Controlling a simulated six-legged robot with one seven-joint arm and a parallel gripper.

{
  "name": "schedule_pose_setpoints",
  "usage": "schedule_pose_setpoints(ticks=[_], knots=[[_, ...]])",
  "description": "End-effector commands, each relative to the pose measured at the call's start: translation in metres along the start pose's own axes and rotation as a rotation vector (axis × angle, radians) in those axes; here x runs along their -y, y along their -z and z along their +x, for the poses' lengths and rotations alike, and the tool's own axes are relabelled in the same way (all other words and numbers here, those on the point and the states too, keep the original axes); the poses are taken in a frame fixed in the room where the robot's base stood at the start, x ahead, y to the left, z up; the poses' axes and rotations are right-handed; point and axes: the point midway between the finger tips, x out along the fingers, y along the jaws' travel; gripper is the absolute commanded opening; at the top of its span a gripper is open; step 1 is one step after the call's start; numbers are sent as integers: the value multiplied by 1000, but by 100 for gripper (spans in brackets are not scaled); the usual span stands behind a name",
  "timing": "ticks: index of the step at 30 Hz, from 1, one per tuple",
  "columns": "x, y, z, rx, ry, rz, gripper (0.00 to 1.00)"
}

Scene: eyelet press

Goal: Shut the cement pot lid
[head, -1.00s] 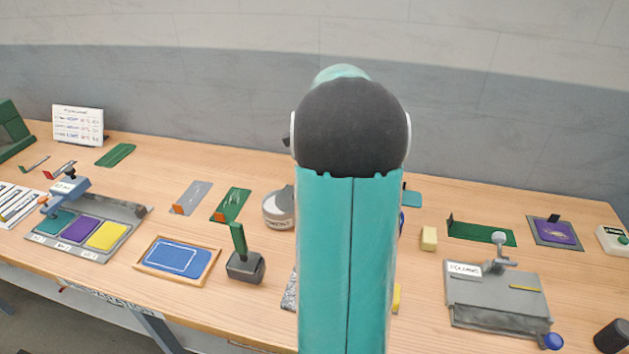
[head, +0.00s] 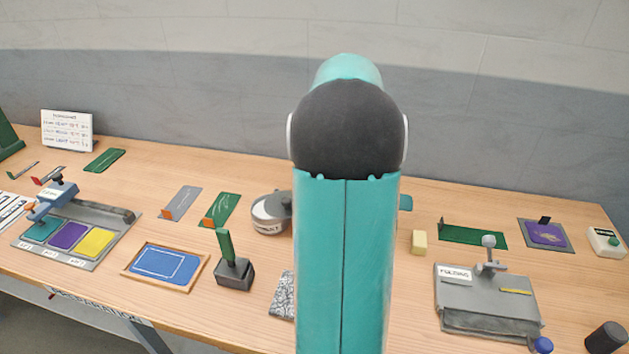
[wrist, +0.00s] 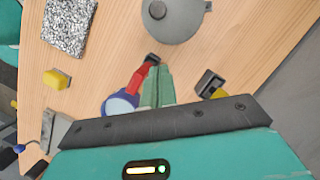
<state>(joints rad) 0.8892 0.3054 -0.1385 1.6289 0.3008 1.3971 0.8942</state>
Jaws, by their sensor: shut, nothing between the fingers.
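The cement pot (head: 268,222) is a round grey pot with a pale label band, left of my arm in the head view. A darker grey piece shows at its right top, partly behind my arm. In the wrist view a grey round lid (wrist: 178,26) with a knob is at the top edge, partly cut off. I cannot tell whether it sits fully closed. My gripper (wrist: 158,70) is shut and empty, its green fingers pointing toward the pot but apart from it in the picture. My arm hides the gripper in the head view.
A red-handled tool with a blue round end (wrist: 121,103) lies beside my fingers. A black-ended item (wrist: 211,84) is to their right. A yellow block (wrist: 57,79) and speckled slab (wrist: 69,25) are to the left. A green-handled block (head: 234,272) stands front-left of the pot.

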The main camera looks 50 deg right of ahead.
Motion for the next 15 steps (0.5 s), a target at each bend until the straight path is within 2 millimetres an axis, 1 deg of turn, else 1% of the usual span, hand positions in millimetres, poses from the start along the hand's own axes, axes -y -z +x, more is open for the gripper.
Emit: schedule_pose_setpoints(ticks=[1,3,7,11,15], knots=[[0,0,-12,-3,4,0,0],[-1,0,-25,-2,3,0,0],[-2,-2,-45,-2,2,0,0],[-3,-2,-54,-1,0,-2,0],[9,-3,-55,-1,-16,-42,0]])
